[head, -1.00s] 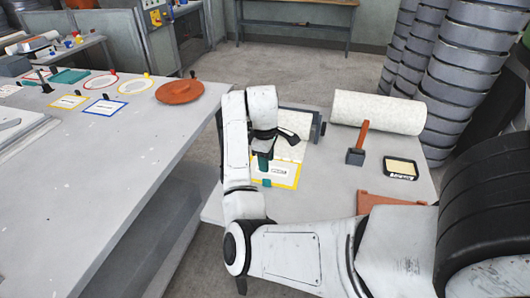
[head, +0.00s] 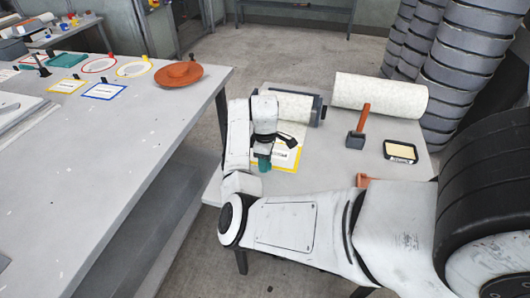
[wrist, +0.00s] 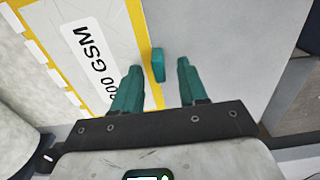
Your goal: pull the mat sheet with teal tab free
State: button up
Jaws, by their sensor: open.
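The mat sheet (head: 286,158) is pale with a yellow border and a white label, and lies on the right-hand table below its roll (head: 292,106). In the wrist view the sheet (wrist: 115,18) fills the upper left, its label reading "GSM". The teal tab (wrist: 158,65) stands at the sheet's yellow edge. My gripper (wrist: 158,75) has teal fingers, open, one on each side of the tab with gaps showing. In the head view my gripper (head: 264,163) is low over the sheet's front edge and I cannot separate the tab from the fingers.
A second white roll (head: 378,96), a mallet (head: 358,136) and a black-rimmed tray (head: 400,151) lie to the right on the same table. The left table (head: 110,160) holds several coloured cards and an orange disc (head: 179,75). Stacked grey drums (head: 455,75) stand behind.

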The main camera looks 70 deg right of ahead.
jog(key=shift+f, duration=0.35)
grip_shut()
